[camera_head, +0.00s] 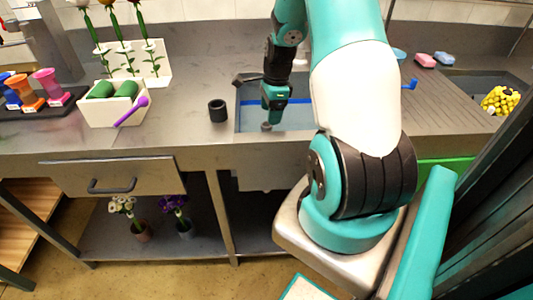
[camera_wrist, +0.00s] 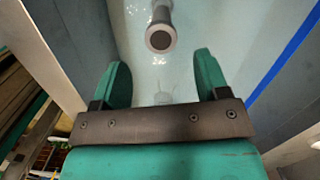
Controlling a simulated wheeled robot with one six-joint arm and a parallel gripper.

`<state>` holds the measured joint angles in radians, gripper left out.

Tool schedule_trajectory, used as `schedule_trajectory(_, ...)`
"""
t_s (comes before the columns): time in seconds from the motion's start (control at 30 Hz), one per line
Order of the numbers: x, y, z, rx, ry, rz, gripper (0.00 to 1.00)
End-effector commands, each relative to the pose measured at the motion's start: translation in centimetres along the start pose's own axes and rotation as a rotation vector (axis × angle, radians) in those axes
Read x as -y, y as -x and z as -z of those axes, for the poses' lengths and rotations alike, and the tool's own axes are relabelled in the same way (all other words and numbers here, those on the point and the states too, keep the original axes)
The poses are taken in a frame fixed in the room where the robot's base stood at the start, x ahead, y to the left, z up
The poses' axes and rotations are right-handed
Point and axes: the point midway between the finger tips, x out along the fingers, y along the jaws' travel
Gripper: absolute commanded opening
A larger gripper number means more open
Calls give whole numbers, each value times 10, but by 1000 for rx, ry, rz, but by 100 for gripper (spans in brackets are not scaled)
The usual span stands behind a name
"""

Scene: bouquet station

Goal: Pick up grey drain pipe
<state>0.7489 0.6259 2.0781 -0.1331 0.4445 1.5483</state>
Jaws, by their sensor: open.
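A grey drain pipe (camera_wrist: 161,37) with a round, open dark end stands in the sink in the wrist view. Its end lies just ahead of my gripper (camera_wrist: 161,75), between the lines of the two teal fingers but beyond their tips. My gripper is open and nothing is between the fingers. In the head view my gripper (camera_head: 271,112) points down over the left part of the sink (camera_head: 310,118). A small grey end of the pipe (camera_head: 266,127) shows just below it. The rest of the pipe is hidden there.
A dark cylindrical cup (camera_head: 218,110) stands on the counter just left of the sink. A white box with green rolls (camera_head: 112,104) and flower stems are farther left. The sink walls surround my gripper. Yellow flowers (camera_head: 500,100) lie at the right.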

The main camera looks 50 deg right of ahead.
Motion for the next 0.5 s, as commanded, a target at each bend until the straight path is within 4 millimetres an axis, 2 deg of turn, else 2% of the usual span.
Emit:
schedule_trajectory(0.1, 0, -18, 0, 0, 1, -2, 68)
schedule_trajectory(0.33, 0, -34, -2, 0, 2, -2, 68)
schedule_trajectory(0.5, 2, -61, -6, 0, 3, -4, 68)
